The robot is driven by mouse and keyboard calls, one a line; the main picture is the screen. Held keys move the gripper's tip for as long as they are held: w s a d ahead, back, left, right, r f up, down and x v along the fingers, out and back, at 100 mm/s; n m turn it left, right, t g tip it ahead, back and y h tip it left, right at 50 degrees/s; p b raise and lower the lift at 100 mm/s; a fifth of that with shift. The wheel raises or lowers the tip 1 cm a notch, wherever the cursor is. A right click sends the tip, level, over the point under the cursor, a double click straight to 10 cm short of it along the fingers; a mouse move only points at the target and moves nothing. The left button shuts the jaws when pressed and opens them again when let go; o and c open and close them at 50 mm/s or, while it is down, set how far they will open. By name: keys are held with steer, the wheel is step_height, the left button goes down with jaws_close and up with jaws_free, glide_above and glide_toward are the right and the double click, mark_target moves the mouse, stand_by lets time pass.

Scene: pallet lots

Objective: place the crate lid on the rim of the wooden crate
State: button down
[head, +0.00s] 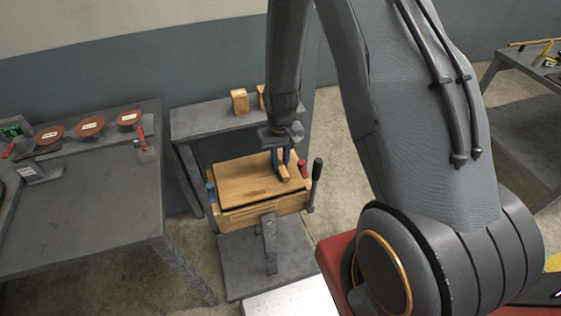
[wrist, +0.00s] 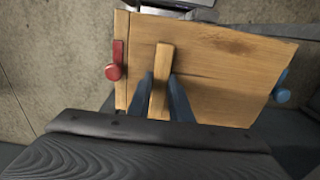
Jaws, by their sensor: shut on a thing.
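The crate lid (head: 250,178) is a flat wooden board with a raised wooden bar handle (wrist: 161,62). It also shows in the wrist view (wrist: 220,65). My gripper (head: 284,168) is shut on this handle, its blue fingers on either side of the bar in the wrist view (wrist: 162,95). The lid lies over the top of the wooden crate (head: 262,209), covering most of the opening. A dark gap shows along the lid's front edge, and a strip of crate shows beside it in the wrist view (wrist: 121,75). I cannot tell whether the lid touches the rim all round.
Red (head: 302,167) and blue (head: 211,189) knobs and a black-topped lever (head: 316,177) stand at the crate's sides. A grey bench with wooden blocks (head: 240,101) stands behind. A grey table (head: 105,205) with brown discs (head: 89,126) is at left.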

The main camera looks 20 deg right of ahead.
steer(key=shift+f, duration=0.15)
steer(key=shift+f, duration=0.35)
steer(key=shift+f+b, duration=0.1)
steer(key=shift+b, duration=0.25)
steer(key=c, duration=1.6)
jaws_free()
step_height(320, 180, up, 13)
steer(key=b, duration=0.3)
steer(key=shift+t, duration=0.8)
steer(key=s+r, duration=0.3)
steer(key=s, duration=0.1)
steer(key=s+r, duration=0.3)
steer(key=s, duration=0.1)
steer(key=s+r, duration=0.3)
steer(key=s, duration=0.2)
